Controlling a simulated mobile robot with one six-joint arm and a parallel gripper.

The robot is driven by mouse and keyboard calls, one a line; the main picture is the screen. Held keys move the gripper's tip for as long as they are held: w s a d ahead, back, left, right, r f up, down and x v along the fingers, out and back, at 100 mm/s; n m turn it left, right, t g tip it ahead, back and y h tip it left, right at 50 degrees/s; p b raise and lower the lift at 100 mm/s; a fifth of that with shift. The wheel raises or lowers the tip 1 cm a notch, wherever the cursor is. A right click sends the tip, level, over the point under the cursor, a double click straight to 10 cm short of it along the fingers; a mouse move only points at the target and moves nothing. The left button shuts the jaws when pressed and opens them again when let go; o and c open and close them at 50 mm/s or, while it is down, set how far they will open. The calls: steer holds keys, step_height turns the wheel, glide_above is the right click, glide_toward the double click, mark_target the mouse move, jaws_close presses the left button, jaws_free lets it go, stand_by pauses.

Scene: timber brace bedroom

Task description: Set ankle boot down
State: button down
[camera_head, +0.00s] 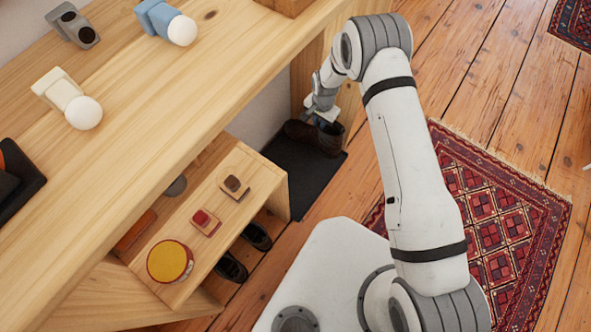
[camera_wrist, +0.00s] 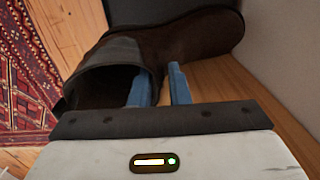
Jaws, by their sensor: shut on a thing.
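The ankle boot (camera_head: 328,140) is dark brown with a greyish cuff. In the head view it is at the dark mat (camera_head: 285,168), beside the wooden furniture. My gripper (camera_head: 322,117) is above the boot at its cuff. In the wrist view the boot (camera_wrist: 190,40) lies across the top, its opening at the lower left and its toe at the upper right. The blue fingers of my gripper (camera_wrist: 157,86) are shut on the cuff wall, one inside the opening and one outside. The sole and any contact with the mat are hidden.
A low wooden shelf (camera_head: 290,190) with small items on top and dark shoes (camera_head: 257,236) beneath stands left of the mat. A long wooden top (camera_head: 150,110) runs above the mat. A patterned red rug (camera_head: 500,215) lies on the plank floor at right.

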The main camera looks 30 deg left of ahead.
mark_target(315, 140)
steer(key=shift+s+f+b, duration=0.25)
steer(key=shift+s+b, duration=0.7)
steer(key=shift+b, duration=0.25)
steer(key=shift+s+f, duration=0.1)
steer(key=shift+f, duration=0.15)
step_height(315, 140, down, 9)
steer(key=b, duration=0.4)
steer(key=shift+f+b, duration=0.1)
steer(key=shift+b, duration=0.25)
steer(key=c, duration=1.4)
jaws_free()
steer(key=shift+d, duration=0.1)
steer(key=shift+o, duration=0.2)
